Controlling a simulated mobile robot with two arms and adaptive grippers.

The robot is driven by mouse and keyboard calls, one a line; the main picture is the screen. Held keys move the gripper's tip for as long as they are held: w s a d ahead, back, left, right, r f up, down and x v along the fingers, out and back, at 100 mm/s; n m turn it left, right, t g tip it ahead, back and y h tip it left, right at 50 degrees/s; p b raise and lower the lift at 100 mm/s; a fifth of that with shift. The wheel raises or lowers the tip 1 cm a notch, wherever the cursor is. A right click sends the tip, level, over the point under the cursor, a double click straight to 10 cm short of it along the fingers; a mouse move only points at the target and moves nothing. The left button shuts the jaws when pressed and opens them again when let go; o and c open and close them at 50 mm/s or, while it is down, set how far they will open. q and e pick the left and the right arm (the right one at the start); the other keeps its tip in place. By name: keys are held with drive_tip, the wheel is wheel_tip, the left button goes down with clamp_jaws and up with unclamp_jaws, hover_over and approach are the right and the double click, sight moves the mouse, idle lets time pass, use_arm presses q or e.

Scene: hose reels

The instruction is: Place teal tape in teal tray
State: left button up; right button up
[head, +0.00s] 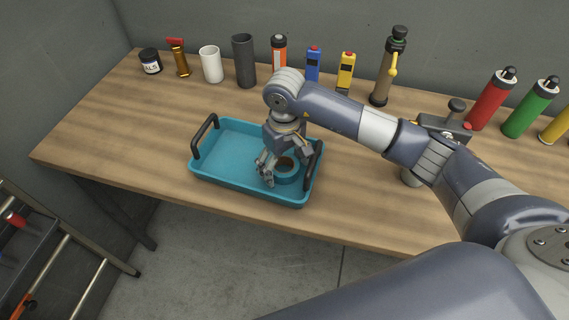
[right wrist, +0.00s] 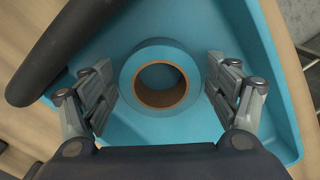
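The teal tray (head: 229,166) with two dark handles sits on the wooden workbench. The teal tape (head: 288,173), a roll with a brown core, lies flat inside the tray toward its right end. In the right wrist view the tape (right wrist: 160,78) lies on the tray floor (right wrist: 198,22), with its hole facing the camera. My right gripper (head: 272,176) is over the right part of the tray, just at the tape. In the right wrist view its two fingers (right wrist: 166,95) stand spread on either side of the tape, with a gap to it on each side. My left gripper is not in view.
Along the bench's back stand a jar (head: 150,62), a white cup (head: 211,65), a dark cylinder (head: 244,61) and several tools. Red (head: 492,100) and green (head: 530,107) cylinders stand at the right. Bare bench lies left of the tray. A ladder (head: 68,241) stands at lower left.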

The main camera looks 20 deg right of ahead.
sight(284, 166)
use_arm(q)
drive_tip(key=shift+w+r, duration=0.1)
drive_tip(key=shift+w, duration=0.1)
use_arm(e)
drive_tip(key=shift+r, duration=0.1)
drive_tip(key=shift+r, duration=0.15)
drive_tip(key=shift+w+r, duration=0.1)
drive_tip(key=shift+r, duration=0.25)
use_arm(q)
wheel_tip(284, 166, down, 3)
drive_tip(key=b, duration=0.3)
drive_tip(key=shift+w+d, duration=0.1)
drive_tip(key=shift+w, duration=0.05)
use_arm(e)
wheel_tip(284, 166, up, 11)
drive_tip(key=shift+s, duration=0.2)
